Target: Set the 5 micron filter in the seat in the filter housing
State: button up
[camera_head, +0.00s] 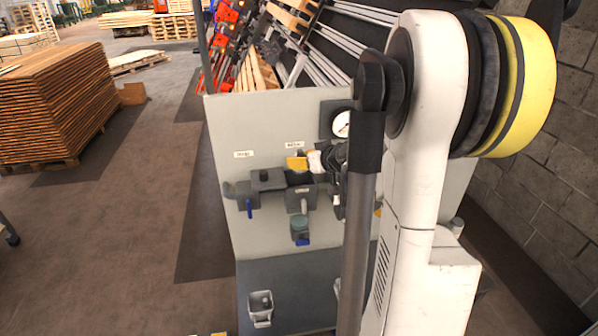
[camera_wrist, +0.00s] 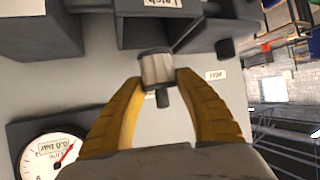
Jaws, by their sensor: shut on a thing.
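In the wrist view my gripper (camera_wrist: 157,75) has its two yellow fingers closed on a small pale grey cylinder, which I take for the 5 micron filter (camera_wrist: 157,69); no marking on it is readable. The filter is close to the opening of the dark grey filter housing (camera_wrist: 128,30); I cannot tell whether it touches it. In the head view a yellow finger of my gripper (camera_head: 297,163) shows just above the housing (camera_head: 299,197) on the panel. The filter cannot be made out clearly there, and the seat inside the housing is hidden.
The grey panel (camera_head: 225,130) carries a pressure gauge (camera_head: 341,124), a blue-handled valve (camera_head: 249,208) and a block with a black knob (camera_head: 267,180). A bowl (camera_head: 300,226) hangs below the housing. A pale holder (camera_head: 260,309) stands on the lower shelf. Stacked boards (camera_head: 55,105) are far left.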

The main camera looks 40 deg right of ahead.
aim_at(304, 174)
jog(key=shift+w+a+f, duration=0.1)
jog(key=shift+w+f, duration=0.1)
jog(key=shift+f, duration=0.05)
notch_tip(304, 174, down, 4)
jog(key=shift+r, duration=0.1)
jog(key=shift+f+b, duration=0.5)
jog(key=shift+b, duration=0.2)
jog(key=shift+f, duration=0.1)
